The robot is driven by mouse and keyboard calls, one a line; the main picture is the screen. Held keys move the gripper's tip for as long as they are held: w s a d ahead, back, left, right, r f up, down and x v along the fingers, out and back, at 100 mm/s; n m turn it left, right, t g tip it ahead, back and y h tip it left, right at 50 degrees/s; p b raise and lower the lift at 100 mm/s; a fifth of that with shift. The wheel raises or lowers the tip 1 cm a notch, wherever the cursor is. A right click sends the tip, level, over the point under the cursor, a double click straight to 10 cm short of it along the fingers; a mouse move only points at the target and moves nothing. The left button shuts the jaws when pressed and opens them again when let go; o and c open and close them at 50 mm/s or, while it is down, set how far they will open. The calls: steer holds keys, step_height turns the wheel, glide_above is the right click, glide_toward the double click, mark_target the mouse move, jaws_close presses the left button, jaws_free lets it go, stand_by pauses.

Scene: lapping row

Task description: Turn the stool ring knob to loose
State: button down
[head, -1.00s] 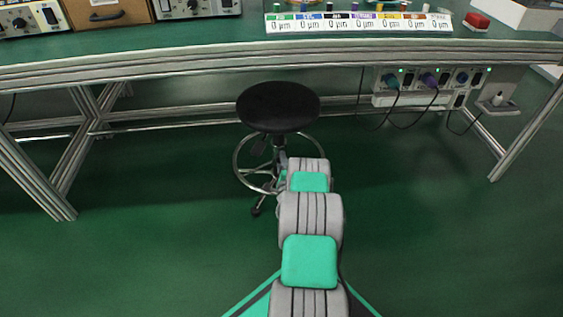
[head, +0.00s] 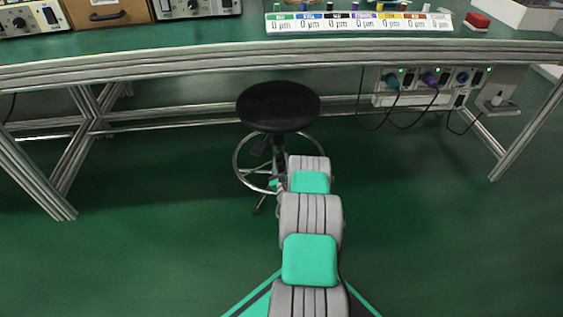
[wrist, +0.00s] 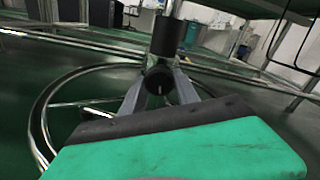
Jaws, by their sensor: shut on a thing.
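The stool has a round black seat (head: 278,106) and a chrome foot ring (head: 237,160), under the bench. In the wrist view the ring (wrist: 42,115) curves around at the left, and the dark stool column (wrist: 167,38) stands upright. The ring knob (wrist: 159,77) is a round black knob with a pale, nearly upright mark on its face. My gripper (wrist: 160,86) has its two grey fingers on either side of the knob, shut on it. In the head view my arm hides the knob and most of the gripper.
The bench's metal front edge (head: 400,55) runs above the stool, with a slanted leg (head: 40,175) at the left. A socket panel (head: 430,85) with hanging cables is under the bench at right. The green floor (head: 430,240) is clear on both sides.

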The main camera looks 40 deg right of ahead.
steer(key=shift+m, duration=1.1)
steer(key=c, duration=0.9)
jaws_free()
